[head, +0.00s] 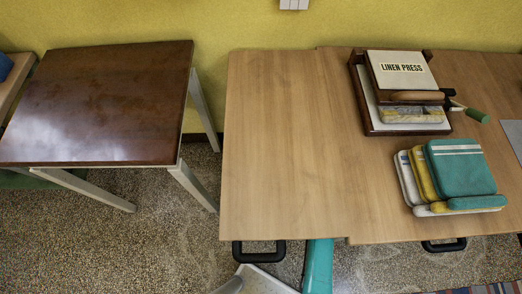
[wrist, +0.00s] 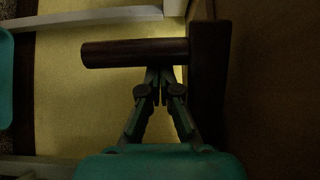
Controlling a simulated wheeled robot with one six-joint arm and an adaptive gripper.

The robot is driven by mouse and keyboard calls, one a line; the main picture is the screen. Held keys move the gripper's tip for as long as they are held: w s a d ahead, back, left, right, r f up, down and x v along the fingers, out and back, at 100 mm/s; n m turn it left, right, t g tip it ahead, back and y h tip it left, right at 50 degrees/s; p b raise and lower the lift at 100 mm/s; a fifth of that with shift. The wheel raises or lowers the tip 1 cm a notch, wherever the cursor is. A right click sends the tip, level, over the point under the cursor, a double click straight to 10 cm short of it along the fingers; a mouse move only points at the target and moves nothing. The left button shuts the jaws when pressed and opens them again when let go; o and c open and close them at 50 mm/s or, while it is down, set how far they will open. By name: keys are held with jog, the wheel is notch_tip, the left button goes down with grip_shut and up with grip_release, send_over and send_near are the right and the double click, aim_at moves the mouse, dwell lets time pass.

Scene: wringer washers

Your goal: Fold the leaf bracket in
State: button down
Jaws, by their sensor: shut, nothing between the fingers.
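The wooden table's left leaf (head: 280,145) is level with the rest of the top, with a seam on its right. In the wrist view, a dark round bar (wrist: 130,53) runs sideways and meets a dark upright wooden piece (wrist: 208,75) at its right end. These look like the leaf bracket, though I cannot be sure; no bracket shows in the head view. My gripper (wrist: 160,73) is shut and empty, its tips right at the bar's lower edge in the picture. Contact is unclear. In the head view my teal arm goes under the table front, and the gripper is hidden.
A black handle (head: 258,252) hangs at the leaf's front edge. A linen press (head: 402,70) and folded cloths (head: 460,168) sit on the right part of the top. A dark brown table (head: 100,105) stands at the left, with a floor gap between.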

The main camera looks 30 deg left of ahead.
jog(key=s+v, duration=0.1)
jog(key=v, duration=0.8)
jog(key=shift+s+a, duration=0.15)
jog(key=shift+s, duration=0.15)
dwell(0.5)
